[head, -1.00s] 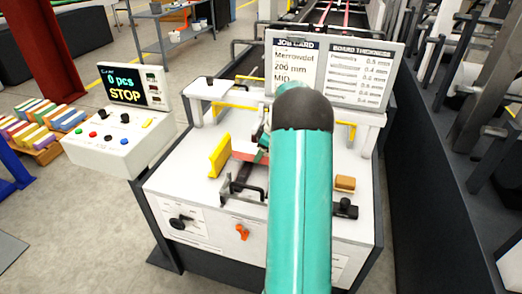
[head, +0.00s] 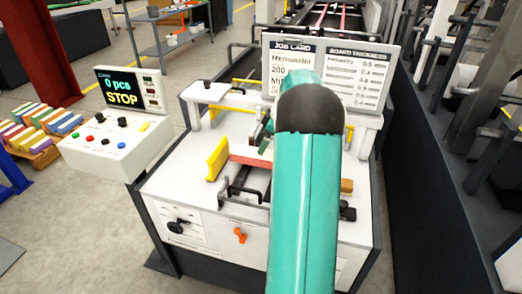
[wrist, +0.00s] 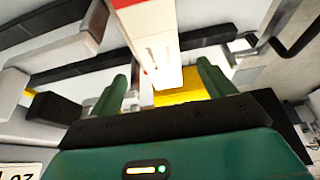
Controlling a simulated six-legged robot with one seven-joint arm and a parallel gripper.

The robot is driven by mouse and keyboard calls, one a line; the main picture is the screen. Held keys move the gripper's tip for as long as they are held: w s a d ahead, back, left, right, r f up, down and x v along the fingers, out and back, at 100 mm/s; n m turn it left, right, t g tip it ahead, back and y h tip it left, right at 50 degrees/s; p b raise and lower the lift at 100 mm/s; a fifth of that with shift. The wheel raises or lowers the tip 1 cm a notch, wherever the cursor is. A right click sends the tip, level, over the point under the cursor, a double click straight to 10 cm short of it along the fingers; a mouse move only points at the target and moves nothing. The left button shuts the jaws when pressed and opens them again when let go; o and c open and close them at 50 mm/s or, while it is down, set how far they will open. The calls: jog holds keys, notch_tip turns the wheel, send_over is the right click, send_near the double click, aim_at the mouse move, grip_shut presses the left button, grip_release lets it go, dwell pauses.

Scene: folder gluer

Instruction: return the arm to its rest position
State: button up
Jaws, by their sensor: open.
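My teal arm rises through the middle of the head view and hides part of the machine's worktop. My gripper (wrist: 165,85) shows in the wrist view with its two green fingers apart. A white and red piece shows between and beyond the fingers; I cannot tell whether they touch it. In the head view only a small green part of the gripper shows, left of my arm, above the white worktop (head: 170,185).
A yellow block (head: 217,158) stands on the worktop near a black handle. A control box (head: 110,150) with a screen reading STOP is at left. A job card board (head: 327,75) stands behind my arm. Dark machinery lines the right side.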

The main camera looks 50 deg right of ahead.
jog(key=v, duration=0.6)
jog(key=shift+r, duration=0.1)
